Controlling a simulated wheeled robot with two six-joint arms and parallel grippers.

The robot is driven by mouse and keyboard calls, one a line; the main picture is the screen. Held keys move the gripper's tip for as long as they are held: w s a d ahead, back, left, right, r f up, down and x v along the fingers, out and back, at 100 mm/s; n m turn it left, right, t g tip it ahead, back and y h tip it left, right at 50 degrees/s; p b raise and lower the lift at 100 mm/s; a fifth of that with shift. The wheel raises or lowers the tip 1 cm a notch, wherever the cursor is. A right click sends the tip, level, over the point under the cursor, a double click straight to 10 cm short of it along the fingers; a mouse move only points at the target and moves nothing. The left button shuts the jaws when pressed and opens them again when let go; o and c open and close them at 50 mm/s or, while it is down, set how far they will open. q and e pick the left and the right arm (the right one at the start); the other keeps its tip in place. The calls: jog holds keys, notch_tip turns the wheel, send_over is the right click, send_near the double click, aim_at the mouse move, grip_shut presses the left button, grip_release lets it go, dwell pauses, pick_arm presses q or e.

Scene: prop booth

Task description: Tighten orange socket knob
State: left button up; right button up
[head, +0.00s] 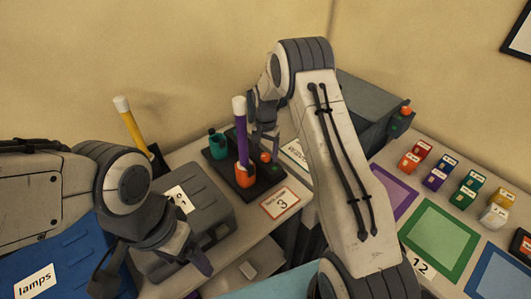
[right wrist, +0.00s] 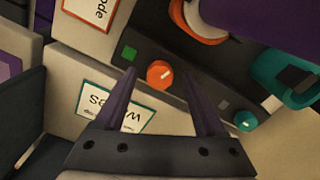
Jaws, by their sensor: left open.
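The orange knob (right wrist: 160,74) with a pale pointer mark shows between my right gripper's fingertips in the right wrist view. It also shows small and partly hidden in the head view (head: 265,157). The orange socket (head: 246,176) holds an upright purple stick (head: 241,132) with a white tip. My right gripper (right wrist: 160,76) is open, with clear gaps between each finger and the knob; whether it is around or above the knob I cannot tell. My left gripper (head: 152,272) is open and empty in front of the grey box, away from the sockets.
A teal socket (head: 217,143) and teal knob (right wrist: 245,121) share the dark base (head: 262,186). A grey box (head: 200,217), yellow stick (head: 131,124) and blue lamps bin (head: 62,262) are left. Coloured mats (head: 440,235) and several small blocks (head: 436,174) are right.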

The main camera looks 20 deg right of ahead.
aim_at(266, 156)
notch_tip(266, 156, up, 10)
jog(key=b, duration=0.2)
jog(key=shift+r, duration=0.25)
dwell(0.4)
